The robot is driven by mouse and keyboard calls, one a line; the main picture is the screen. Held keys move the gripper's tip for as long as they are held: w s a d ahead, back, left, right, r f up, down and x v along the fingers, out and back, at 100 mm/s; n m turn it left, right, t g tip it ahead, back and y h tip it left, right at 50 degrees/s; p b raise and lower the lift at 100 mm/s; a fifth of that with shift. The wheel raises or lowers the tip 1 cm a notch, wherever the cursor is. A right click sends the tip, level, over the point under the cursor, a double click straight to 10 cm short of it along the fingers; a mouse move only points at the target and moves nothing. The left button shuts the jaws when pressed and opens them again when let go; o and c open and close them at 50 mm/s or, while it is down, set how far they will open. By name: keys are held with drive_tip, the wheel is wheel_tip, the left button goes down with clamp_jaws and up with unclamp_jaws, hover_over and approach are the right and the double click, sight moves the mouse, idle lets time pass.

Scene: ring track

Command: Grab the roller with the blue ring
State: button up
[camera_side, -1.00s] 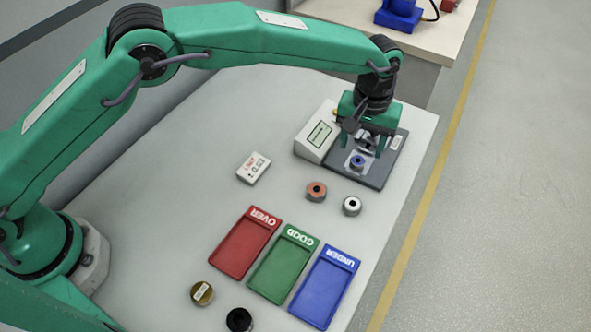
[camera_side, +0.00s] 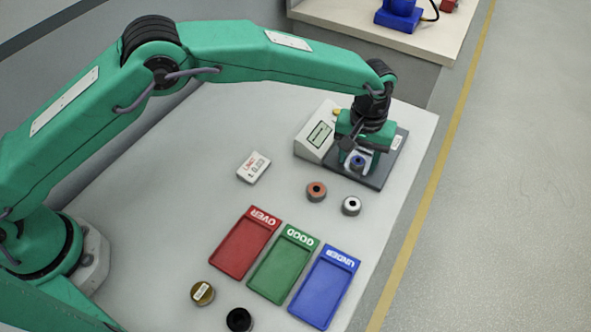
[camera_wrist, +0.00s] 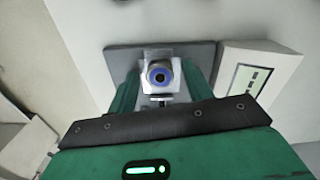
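The roller with the blue ring (camera_side: 357,162) sits on a pale holder on the dark plate of the gauge (camera_side: 377,176). In the wrist view the roller (camera_wrist: 159,73) shows its blue ring around a pale face with a dark centre. My gripper (camera_side: 359,164) points down over the plate, low around the roller. In the wrist view its two green fingers (camera_wrist: 159,86) stand on either side of the roller, with a visible gap on both sides. The gripper is open and holds nothing.
The gauge's display box (camera_side: 319,139) stands close left of my gripper. An orange-ringed roller (camera_side: 316,192) and a white-ringed roller (camera_side: 351,206) stand nearer the camera.

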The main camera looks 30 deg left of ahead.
sight(358, 161)
drive_tip(key=c, duration=1)
drive_tip(key=shift+r, duration=0.2)
drive_tip(key=shift+r, duration=0.55)
wheel_tip(358, 161, up, 3)
drive_tip(key=s+d+r, duration=0.4)
drive_tip(key=s+r, duration=0.2)
drive_tip(key=s, duration=0.4)
drive_tip(key=shift+s+d+r, duration=0.2)
drive_tip(key=shift+s+r, duration=0.1)
drive_tip(key=shift+s, duration=0.1)
